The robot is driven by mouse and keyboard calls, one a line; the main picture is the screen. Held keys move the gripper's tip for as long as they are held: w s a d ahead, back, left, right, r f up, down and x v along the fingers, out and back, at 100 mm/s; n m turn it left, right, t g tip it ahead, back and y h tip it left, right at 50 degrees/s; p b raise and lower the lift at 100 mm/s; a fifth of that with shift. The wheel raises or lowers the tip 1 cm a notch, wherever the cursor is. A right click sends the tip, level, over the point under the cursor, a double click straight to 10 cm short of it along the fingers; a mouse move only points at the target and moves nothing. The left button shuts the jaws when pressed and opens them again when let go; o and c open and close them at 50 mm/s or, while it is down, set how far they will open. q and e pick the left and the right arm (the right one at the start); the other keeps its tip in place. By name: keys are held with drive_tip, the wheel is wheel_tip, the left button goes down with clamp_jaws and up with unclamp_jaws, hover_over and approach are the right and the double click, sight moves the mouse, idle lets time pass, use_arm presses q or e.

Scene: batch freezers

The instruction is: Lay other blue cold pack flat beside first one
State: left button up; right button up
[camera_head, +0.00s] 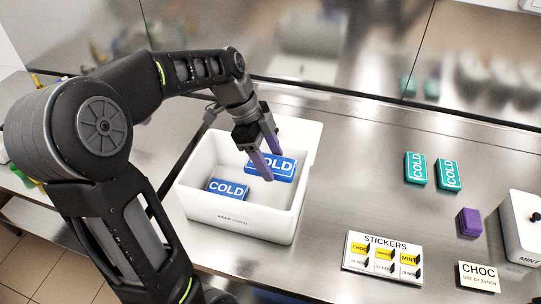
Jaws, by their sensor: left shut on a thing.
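A white box (238,222) with "KEEP COLD" on its front stands on the steel counter. One blue cold pack (228,189) lies in the box at the left. My left gripper (266,171) reaches down into the box and is shut on the other blue cold pack (284,169), to the right of and behind the first. The fingers hide part of its "COLD" label. I cannot tell whether this pack touches the box floor. My right gripper is not in view.
Two teal cold packs (416,168) lie on the counter at the right. A purple block (469,222), a sticker card (383,258), a CHOC label (478,276) and a white container (522,228) are nearer the front right. The counter between the box and teal packs is clear.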

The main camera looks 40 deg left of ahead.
use_arm(q)
drive_tip(key=shift+f+b, duration=4.05)
drive_tip(key=shift+f, duration=3.15)
drive_tip(key=o, duration=1.6)
drive_tip(key=shift+o, duration=0.6)
drive_tip(key=shift+o, duration=1)
drive_tip(key=shift+r, duration=0.1)
drive_tip(key=shift+r+p, duration=1.75)
drive_tip(key=shift+r, duration=1.05)
drive_tip(key=shift+r+p, duration=3.4)
drive_tip(key=shift+r, duration=2.3)
